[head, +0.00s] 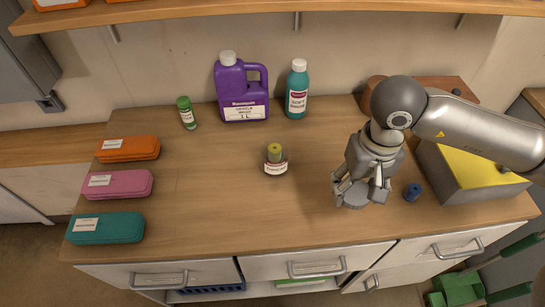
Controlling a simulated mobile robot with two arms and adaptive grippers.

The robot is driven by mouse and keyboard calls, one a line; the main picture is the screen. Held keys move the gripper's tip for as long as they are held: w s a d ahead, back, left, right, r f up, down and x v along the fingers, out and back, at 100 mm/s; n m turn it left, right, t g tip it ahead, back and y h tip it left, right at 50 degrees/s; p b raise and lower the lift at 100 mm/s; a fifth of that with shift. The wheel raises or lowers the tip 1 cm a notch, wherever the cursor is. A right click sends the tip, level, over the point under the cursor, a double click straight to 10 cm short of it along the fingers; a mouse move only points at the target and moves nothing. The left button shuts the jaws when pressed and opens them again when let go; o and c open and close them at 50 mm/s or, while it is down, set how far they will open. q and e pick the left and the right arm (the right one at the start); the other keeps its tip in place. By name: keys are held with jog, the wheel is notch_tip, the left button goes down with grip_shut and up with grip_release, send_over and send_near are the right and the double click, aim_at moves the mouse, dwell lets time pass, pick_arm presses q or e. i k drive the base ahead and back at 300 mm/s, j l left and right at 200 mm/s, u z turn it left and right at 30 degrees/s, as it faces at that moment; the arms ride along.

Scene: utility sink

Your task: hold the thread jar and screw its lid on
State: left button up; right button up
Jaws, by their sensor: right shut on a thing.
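A small clear jar (276,168) with a white label stands upright near the middle of the wooden counter, with a yellow-green spool-like thing (274,152) at its top. No lid shows on it. My right gripper (355,194) points down over the counter, to the right of the jar and apart from it. It is shut on a flat grey round piece that looks like the lid (352,200). The fingers hide part of this piece, and I cannot tell whether it touches the counter. My left gripper is not in view.
A blue knob-like piece (412,192) lies right of my gripper, before a grey box with a yellow top (466,167). A purple jug (242,92), teal bottle (297,90) and green-capped bottle (187,113) stand behind. Cases (118,184) line the left. The front middle is clear.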

aim_at(274, 164)
jog(key=u, duration=1.1)
jog(key=k+l, duration=0.9)
jog(key=l, duration=0.25)
jog(key=i+u, duration=0.05)
